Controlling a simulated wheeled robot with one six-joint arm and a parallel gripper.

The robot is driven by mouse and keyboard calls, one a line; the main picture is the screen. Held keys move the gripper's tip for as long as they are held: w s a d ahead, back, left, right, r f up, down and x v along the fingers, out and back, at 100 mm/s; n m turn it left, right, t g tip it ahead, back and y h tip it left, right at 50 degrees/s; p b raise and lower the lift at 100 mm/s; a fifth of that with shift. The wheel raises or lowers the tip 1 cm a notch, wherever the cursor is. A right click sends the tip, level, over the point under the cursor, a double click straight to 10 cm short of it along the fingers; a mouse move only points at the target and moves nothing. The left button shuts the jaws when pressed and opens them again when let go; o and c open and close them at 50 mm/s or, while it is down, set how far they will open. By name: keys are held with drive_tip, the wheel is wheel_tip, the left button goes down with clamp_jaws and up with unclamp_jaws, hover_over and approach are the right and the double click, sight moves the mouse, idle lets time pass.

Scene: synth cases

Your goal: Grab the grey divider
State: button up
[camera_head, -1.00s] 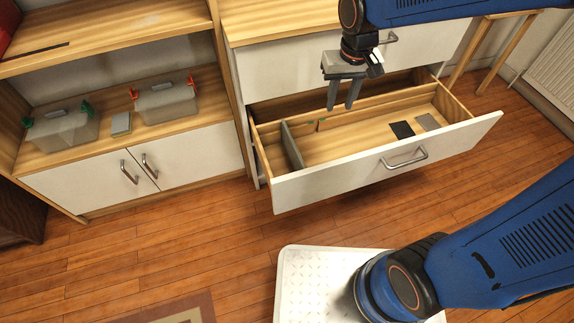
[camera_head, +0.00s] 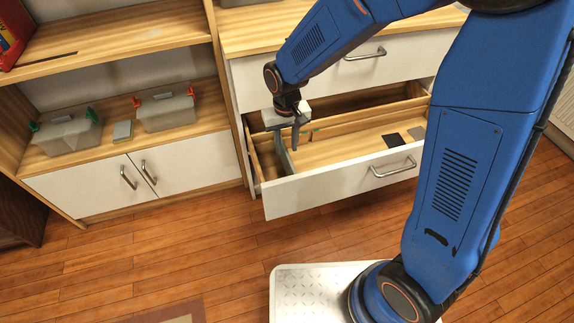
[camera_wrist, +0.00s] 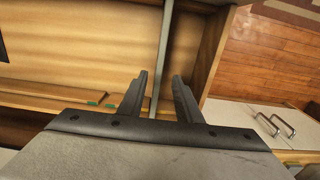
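The grey divider (camera_head: 287,163) is a thin upright panel standing across the left part of the open drawer (camera_head: 335,187). In the wrist view the divider (camera_wrist: 161,50) runs as a narrow pale strip from the top edge down between my two fingers. My gripper (camera_head: 286,146) is over the left end of the drawer, pointing down at the divider. In the wrist view its fingers (camera_wrist: 160,76) are apart, one on each side of the divider strip. I cannot tell how deep the fingertips reach beside it. The gripper hides the divider's far end in the head view.
A black flat piece (camera_head: 393,140) and a grey flat piece (camera_head: 417,133) lie at the drawer's right. The drawer's left wall is close to the divider. The shelf at left holds two clear boxes (camera_head: 68,135) (camera_head: 166,107). A closed drawer (camera_head: 330,72) is above.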

sight(287, 164)
drive_tip(key=f, duration=0.9)
drive_tip(key=shift+s+d+f, duration=0.15)
drive_tip(key=shift+d+f, duration=0.05)
drive_tip(key=shift+f, duration=0.2)
clamp_jaws()
